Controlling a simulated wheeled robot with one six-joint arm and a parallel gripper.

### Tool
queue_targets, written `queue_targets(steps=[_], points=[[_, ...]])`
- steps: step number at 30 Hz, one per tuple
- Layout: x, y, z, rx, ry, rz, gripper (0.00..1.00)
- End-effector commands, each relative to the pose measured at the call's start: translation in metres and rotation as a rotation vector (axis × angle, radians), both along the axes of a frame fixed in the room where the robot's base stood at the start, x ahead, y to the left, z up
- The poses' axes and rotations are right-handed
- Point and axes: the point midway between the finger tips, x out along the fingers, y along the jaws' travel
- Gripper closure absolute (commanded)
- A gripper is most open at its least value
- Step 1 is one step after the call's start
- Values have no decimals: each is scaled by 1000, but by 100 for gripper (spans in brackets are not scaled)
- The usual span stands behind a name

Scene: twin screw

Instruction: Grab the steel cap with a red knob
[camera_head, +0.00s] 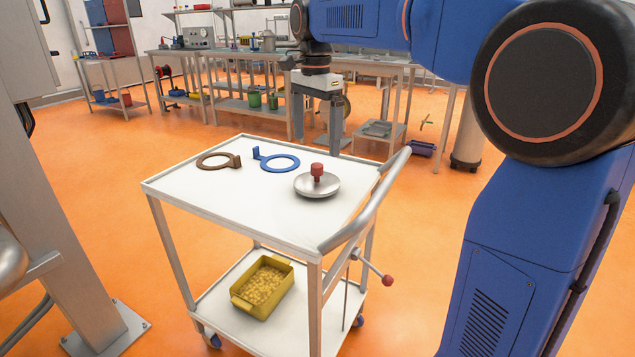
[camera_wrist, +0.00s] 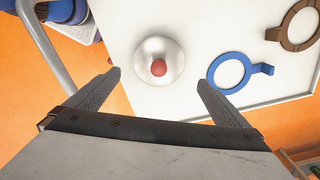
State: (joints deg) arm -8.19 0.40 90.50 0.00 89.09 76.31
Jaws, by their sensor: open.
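The steel cap (camera_head: 328,187) is a shallow round silver dome with a red knob (camera_head: 317,170) on top. It lies on the white top of the cart (camera_head: 240,217), near the handle end. In the wrist view the cap (camera_wrist: 148,52) and its red knob (camera_wrist: 158,68) lie beyond the fingertips, roughly between their lines. My gripper (camera_head: 317,150) hangs pointing down above the cart top, apart from the cap. In the wrist view my gripper (camera_wrist: 158,78) has its two fingers spread wide with nothing between them.
A blue ring with a tab (camera_head: 280,163) and a brown ring with a tab (camera_head: 213,161) lie left of the cap. The cart's curved metal handle (camera_head: 372,200) rises close at the right. A yellow bin (camera_head: 240,302) sits on the lower shelf. Benches stand behind.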

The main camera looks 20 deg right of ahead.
Motion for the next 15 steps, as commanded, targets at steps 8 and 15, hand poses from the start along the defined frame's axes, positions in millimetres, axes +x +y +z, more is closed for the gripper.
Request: queue_targets(steps=[8, 15], points=[[0, 0, -43, 0, 1, 0, 0], [0, -1, -57, 0, 0, 0, 0]])
